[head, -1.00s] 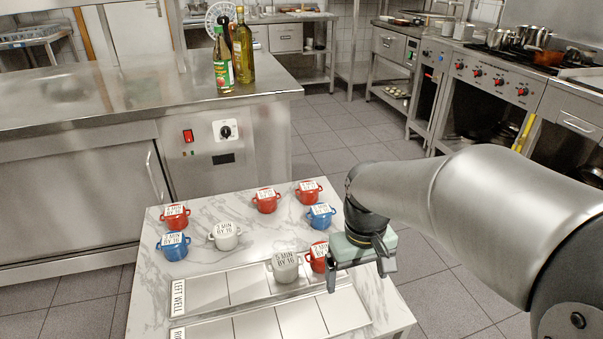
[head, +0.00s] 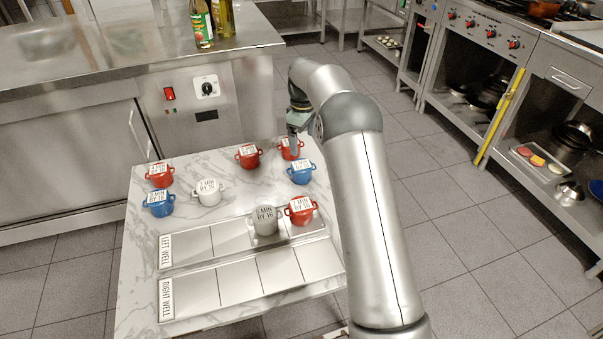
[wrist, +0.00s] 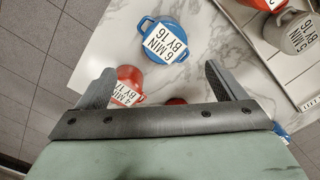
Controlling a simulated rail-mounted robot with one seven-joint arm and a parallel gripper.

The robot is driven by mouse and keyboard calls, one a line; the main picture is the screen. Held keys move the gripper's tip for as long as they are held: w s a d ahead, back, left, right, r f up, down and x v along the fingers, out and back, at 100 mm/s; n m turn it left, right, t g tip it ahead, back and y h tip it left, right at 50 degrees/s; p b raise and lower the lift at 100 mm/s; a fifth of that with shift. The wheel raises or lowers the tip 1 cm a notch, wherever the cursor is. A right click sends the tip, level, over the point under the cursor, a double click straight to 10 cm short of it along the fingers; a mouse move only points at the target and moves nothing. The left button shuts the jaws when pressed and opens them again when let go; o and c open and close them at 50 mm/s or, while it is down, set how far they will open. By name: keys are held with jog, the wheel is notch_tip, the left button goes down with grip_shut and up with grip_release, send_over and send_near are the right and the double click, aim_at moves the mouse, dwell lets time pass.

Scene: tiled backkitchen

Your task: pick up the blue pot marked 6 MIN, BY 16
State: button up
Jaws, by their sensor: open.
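A blue pot (head: 302,176) with a white label stands at the right of the marble table, in front of a red pot (head: 291,156). In the wrist view this blue pot (wrist: 167,28) appears to read 6 MIN, BY 16, just beyond my fingertips. My gripper (wrist: 160,68) is open and empty, with the red pot (wrist: 128,74) beside its left finger. In the head view my gripper (head: 293,142) is over the back right of the table and partly covers the red pot. Another blue pot (head: 159,210) stands at the left; its number is too small to be sure of.
Red pots (head: 160,181) (head: 249,162) and a white pot (head: 208,197) stand on the table. A grey pot (head: 265,227) and a red pot (head: 301,217) are at the left well (head: 190,246). The right well (head: 200,293) in front is empty. A steel counter stands behind.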

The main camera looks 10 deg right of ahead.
aim_at(301, 164)
notch_tip(301, 164, down, 7)
jog(key=shift+f+b, duration=0.1)
jog(key=shift+b, duration=0.3)
jog(key=shift+s+a+f+b, duration=0.15)
jog(key=shift+f+b, duration=0.05)
jog(key=shift+f, duration=1.15)
jog(key=shift+s+a+f+b, duration=0.1)
jog(key=shift+a+f+b, duration=0.1)
jog(key=shift+f, duration=1.1)
jog(key=shift+c, duration=0.3)
jog(key=shift+r, duration=0.1)
jog(key=c, duration=1.2)
